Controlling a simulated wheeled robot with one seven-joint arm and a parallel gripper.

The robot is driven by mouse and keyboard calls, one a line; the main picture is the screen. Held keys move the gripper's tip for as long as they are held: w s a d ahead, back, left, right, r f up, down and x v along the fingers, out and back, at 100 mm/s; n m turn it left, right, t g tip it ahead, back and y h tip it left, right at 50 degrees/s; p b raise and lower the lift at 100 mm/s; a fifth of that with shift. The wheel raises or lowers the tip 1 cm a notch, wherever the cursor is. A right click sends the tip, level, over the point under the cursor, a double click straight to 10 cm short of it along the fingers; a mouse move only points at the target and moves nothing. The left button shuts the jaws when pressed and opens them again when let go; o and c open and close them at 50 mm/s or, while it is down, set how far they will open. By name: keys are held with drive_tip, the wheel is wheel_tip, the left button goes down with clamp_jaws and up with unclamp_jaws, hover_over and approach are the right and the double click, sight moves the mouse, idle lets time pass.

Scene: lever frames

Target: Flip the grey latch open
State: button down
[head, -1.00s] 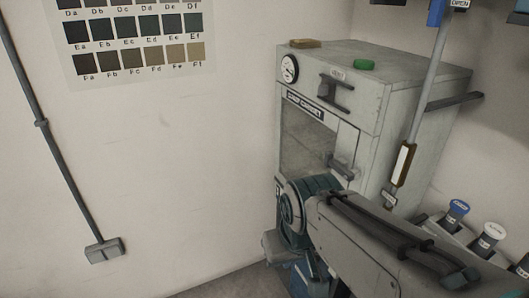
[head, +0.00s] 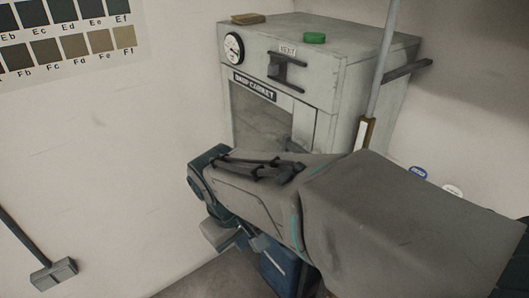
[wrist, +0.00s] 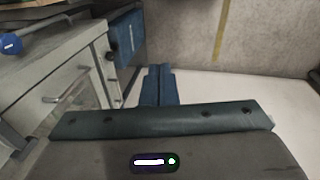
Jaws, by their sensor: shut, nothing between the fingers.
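A pale grey cabinet (head: 330,65) stands in the corner in the head view. A dark grey latch-like fitting (head: 287,70) sits on its upper front, under a small label. I cannot tell whether this is the grey latch of the task. In the wrist view, the fingers of my gripper (wrist: 158,72) are shut and empty, apart from any surface. A pale cabinet front with a grey bar handle (wrist: 55,99) is to their left. In the head view my fingertips are hidden.
A round gauge (head: 233,47), a green button (head: 315,38) and a brown block (head: 248,19) are on the cabinet. A grey rod (head: 384,60) rises at its right side. A bar (head: 408,71) sticks out there.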

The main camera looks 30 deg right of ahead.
sight(298, 150)
drive_tip(key=w+d+f+n+g+h+b, duration=0.1)
drive_tip(key=d+f+n+g+h+b, duration=0.15)
drive_tip(key=d+h, duration=0.3)
drive_tip(key=w+d+f+n+g+h+b, duration=0.1)
drive_tip(key=d+f+n+g+h, duration=0.25)
drive_tip(key=d, duration=0.25)
drive_tip(key=w+d+n+t+h+b, duration=0.1)
drive_tip(key=w+n+t+h+b, duration=0.1)
drive_tip(key=w+n+t+h, duration=0.5)
drive_tip(key=w+n+h, duration=0.3)
drive_tip(key=w+n, duration=0.1)
drive_tip(key=w, duration=0.1)
drive_tip(key=shift+w+f, duration=0.15)
drive_tip(key=shift+d, duration=0.2)
drive_tip(key=d+r+p, duration=0.3)
drive_tip(key=d+r, duration=0.3)
drive_tip(key=d, duration=0.3)
drive_tip(key=shift+w+d+r, duration=0.2)
drive_tip(key=shift+w+d, duration=0.05)
drive_tip(key=shift+w, duration=0.1)
